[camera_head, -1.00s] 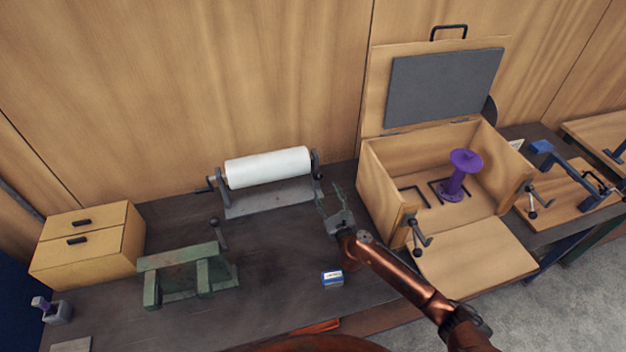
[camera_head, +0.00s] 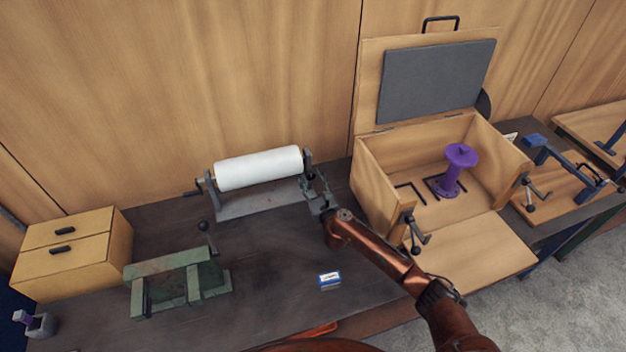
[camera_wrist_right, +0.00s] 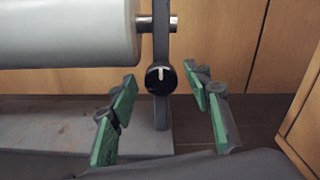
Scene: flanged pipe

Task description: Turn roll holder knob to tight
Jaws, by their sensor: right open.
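The roll holder (camera_head: 258,203) stands on the bench against the wall, with a white roll (camera_head: 258,168) across its two uprights. Its black round knob (camera_wrist_right: 161,78) shows in the right wrist view, on the right upright, with a white mark pointing about straight up. My right gripper (camera_head: 310,182) is at the right end of the holder. In the right wrist view its green-padded fingers (camera_wrist_right: 165,112) are spread to the left and right of the knob, apart from it. In the head view the gripper and upright hide the knob. My left gripper is not in view.
An open wooden box (camera_head: 375,190) with a purple spool (camera_head: 455,170) stands right of the gripper. A green vise (camera_head: 175,283) and a small blue-white box (camera_head: 329,281) lie nearer. A drawer cabinet (camera_head: 75,255) is at left. Bench between holder and small box is clear.

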